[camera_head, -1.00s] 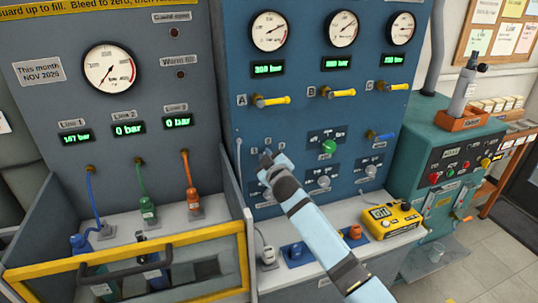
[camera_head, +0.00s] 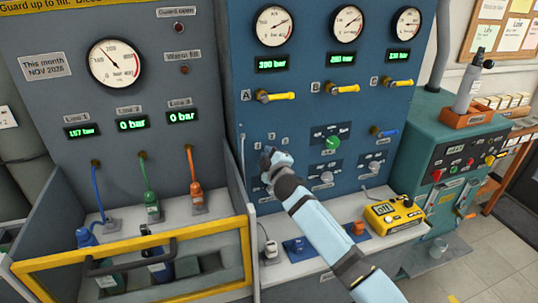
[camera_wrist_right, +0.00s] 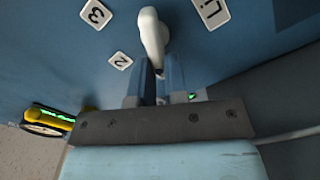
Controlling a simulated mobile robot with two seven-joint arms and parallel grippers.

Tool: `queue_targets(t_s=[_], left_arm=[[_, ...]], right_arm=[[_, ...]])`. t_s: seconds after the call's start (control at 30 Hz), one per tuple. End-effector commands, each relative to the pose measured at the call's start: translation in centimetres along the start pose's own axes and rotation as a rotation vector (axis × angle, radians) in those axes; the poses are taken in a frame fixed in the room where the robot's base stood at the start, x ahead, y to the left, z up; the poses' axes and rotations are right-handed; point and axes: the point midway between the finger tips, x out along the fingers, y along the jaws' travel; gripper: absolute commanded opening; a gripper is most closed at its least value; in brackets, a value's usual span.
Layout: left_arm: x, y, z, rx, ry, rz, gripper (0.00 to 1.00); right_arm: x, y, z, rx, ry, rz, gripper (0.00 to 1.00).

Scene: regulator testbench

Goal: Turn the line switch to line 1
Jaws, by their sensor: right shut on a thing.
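The line switch shows in the right wrist view as a pale lever-like knob (camera_wrist_right: 152,32) on the blue panel. Number plates 3 (camera_wrist_right: 96,14) and 2 (camera_wrist_right: 120,60) sit beside it, and a plate starting "Li" (camera_wrist_right: 211,12) is cut off at the top. My right gripper (camera_wrist_right: 154,82) is shut on the lower end of the knob, one finger on each side. In the head view my right gripper (camera_head: 268,160) is against the blue panel, below small number plates, and hides the switch. The number 1 plate is not readable in the wrist view. My left gripper is not in view.
Yellow valve handles A (camera_head: 278,96), B (camera_head: 344,88) and C (camera_head: 400,82) are above my right gripper. A green knob (camera_head: 332,142) and grey knobs are to its right. A yellow meter (camera_head: 394,214) sits on the ledge. A yellow-framed guard (camera_head: 130,256) stands at left.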

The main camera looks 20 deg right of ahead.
Motion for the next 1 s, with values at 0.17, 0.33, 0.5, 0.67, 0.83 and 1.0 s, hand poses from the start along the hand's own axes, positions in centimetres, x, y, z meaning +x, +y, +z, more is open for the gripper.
queue_targets(t_s=[0.17,0.33,0.5,0.67,0.83,1.0], left_arm=[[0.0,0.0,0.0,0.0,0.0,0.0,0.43],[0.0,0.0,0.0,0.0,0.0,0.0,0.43],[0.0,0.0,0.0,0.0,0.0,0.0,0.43],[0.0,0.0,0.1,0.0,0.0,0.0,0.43],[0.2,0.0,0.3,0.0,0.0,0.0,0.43],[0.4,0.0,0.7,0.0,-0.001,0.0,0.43]], right_arm=[[0.0,0.0,0.0,-0.002,0.0,0.0,0.0],[0.0,0.0,0.0,-0.001,0.0,0.0,0.39],[0.0,0.0,0.0,0.0,0.0,0.0,0.39],[-0.7,-0.1,0.1,0.0,0.0,0.0,0.39],[-3.5,-0.2,0.1,0.001,0.001,0.0,0.39],[-7.6,-0.2,0.1,0.001,0.001,-0.001,0.39]])
